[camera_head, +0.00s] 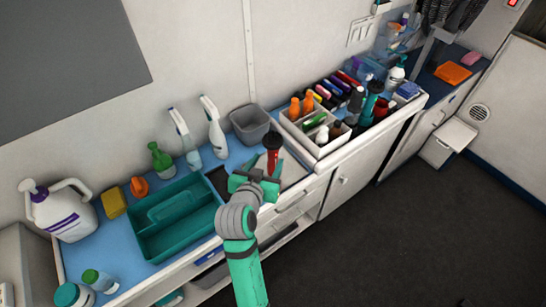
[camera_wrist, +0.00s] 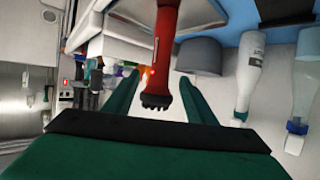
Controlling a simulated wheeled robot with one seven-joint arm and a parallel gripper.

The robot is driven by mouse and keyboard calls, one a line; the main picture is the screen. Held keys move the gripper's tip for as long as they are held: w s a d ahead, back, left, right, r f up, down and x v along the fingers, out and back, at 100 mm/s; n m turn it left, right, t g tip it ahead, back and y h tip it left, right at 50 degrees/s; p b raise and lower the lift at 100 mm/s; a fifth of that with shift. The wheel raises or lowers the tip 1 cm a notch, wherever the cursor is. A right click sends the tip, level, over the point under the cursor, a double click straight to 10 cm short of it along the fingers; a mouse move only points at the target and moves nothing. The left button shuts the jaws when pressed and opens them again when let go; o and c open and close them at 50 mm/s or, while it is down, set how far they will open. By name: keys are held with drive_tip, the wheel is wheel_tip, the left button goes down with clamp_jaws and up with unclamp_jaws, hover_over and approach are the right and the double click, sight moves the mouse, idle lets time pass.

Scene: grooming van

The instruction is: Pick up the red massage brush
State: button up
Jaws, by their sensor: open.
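My gripper (camera_wrist: 158,78) is open there, with one green finger to the left of the brush and one to the right. The brush lies between the fingers in the picture; I cannot tell whether either finger touches it.
A teal caddy (camera_head: 150,253) sits left of my gripper. A grey bin (camera_head: 250,124), white spray bottles (camera_head: 213,125) and a green spray bottle (camera_head: 160,160) stand behind. A white divided organizer (camera_head: 318,160) with bottles is close on the right. The floor (camera_head: 400,240) in front is clear.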

sight(271, 155)
drive_tip(key=shift+x, duration=3.8)
drive_tip(key=c, duration=1.2)
clamp_jaws()
drive_tip(key=shift+r, duration=0.1)
